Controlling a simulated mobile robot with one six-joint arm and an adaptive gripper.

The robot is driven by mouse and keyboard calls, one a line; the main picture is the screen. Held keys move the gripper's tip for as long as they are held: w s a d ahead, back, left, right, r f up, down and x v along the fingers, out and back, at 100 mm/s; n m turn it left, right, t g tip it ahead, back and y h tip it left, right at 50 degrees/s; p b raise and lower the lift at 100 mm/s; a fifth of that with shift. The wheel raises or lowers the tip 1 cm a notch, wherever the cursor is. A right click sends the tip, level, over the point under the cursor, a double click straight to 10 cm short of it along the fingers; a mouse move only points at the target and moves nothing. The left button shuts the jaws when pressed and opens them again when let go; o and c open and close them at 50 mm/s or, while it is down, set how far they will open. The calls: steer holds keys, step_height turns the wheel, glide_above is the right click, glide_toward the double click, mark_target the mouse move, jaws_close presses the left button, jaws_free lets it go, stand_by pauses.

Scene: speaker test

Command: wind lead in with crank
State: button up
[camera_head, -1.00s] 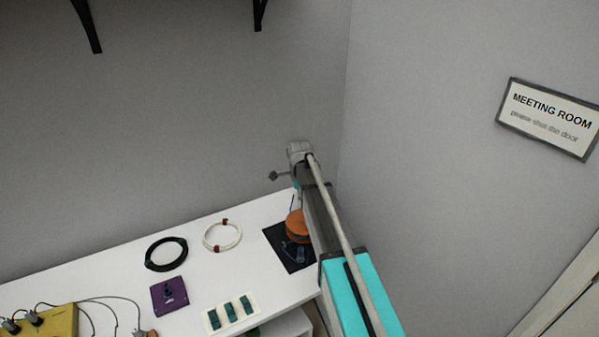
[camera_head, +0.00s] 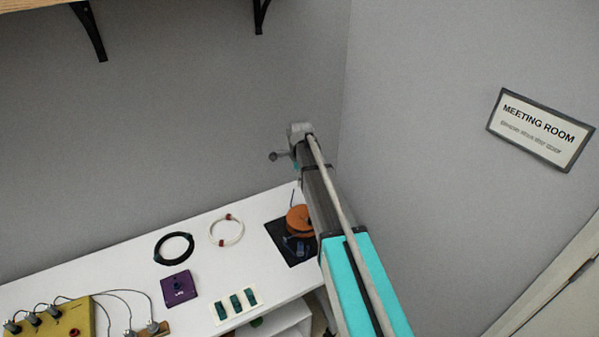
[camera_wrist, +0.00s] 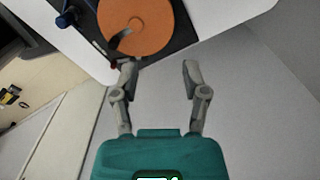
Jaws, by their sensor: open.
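An orange reel (camera_head: 298,217) sits on a black mat (camera_head: 275,231) at the right end of the white table, partly hidden by my arm in the head view. In the wrist view the orange reel (camera_wrist: 138,22) is at the top, with a dark crank-like piece (camera_wrist: 122,36) at its lower left. A blue part (camera_wrist: 66,19) lies left of the reel, on the black mat (camera_wrist: 95,30). My gripper (camera_wrist: 160,68) is open and empty, its left fingertip appearing just below the reel's edge. I cannot tell the height gap.
A black coiled lead (camera_head: 174,248), a white coiled lead (camera_head: 226,230), a purple box (camera_head: 178,288), a white switch plate (camera_head: 236,305) and a yellow box with plugs (camera_head: 55,318) stand left of the reel. Walls close in behind and to the right. A shelf (camera_head: 35,6) hangs above.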

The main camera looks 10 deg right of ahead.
steer(key=shift+r, duration=0.4)
stand_by(0.3)
steer(key=s+n, duration=2)
steer(key=s, duration=0.9)
steer(key=shift+a, duration=0.15)
